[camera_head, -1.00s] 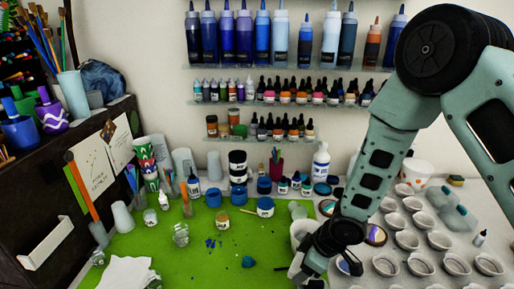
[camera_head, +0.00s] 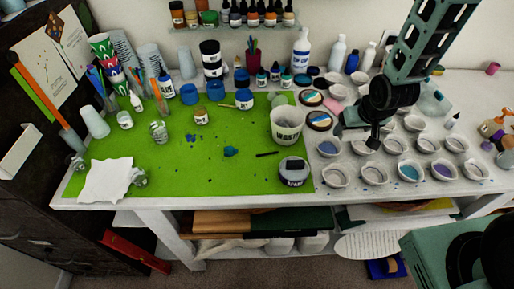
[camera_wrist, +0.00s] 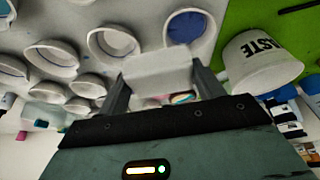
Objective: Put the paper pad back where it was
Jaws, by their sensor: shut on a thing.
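My gripper (camera_wrist: 160,85) is shut on a pale, flat-sided block in the wrist view, which looks like the paper pad (camera_wrist: 158,66). The pad sits between the two fingers, above the table among small white cups. In the head view my gripper (camera_head: 374,142) is over the left part of the cup rows, right of the green mat. The pad cannot be made out clearly there.
Several white cups (camera_head: 374,174) crowd the right side. A white sheet (camera_head: 106,180) lies front left. The green mat's (camera_head: 190,170) middle front is mostly clear.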

